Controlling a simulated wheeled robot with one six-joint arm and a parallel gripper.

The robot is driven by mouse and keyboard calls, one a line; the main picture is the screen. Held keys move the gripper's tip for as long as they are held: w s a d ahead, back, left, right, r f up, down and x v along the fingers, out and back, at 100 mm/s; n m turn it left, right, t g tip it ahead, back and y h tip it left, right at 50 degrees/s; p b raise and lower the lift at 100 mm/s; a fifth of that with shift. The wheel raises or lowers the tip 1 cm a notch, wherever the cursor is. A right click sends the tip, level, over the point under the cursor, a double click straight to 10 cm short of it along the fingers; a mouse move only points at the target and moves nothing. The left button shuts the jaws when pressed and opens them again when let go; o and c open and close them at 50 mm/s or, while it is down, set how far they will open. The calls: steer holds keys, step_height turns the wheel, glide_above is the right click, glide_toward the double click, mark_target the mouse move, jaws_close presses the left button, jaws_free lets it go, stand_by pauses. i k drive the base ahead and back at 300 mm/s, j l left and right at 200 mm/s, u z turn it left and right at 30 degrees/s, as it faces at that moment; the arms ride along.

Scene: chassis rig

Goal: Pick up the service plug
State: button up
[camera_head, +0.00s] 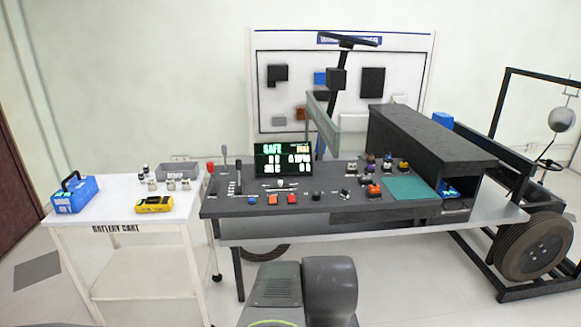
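A small orange piece (374,189) sits on the dark console (325,213), just left of the green mat. It looks most like the service plug, but it is too small to be sure. Dark parts lie close against it, and I cannot tell whether it is seated in a socket or loose. My gripper is not in view. Grey rounded parts at the bottom middle appear to be my own body, well in front of the console.
The console carries a lit display (283,160), levers, buttons and several coloured connectors. A black housing (430,135) stands right of the green mat (411,188). A white cart (105,222) at left holds a blue battery box (75,195) and yellow meter (154,204).

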mark_target(374, 188)
steer(key=i+l+z, duration=0.3)
steer(key=i, duration=0.7)
steer(key=i+z, duration=0.3)
steer(key=i, duration=0.7)
steer(key=j, duration=0.05)
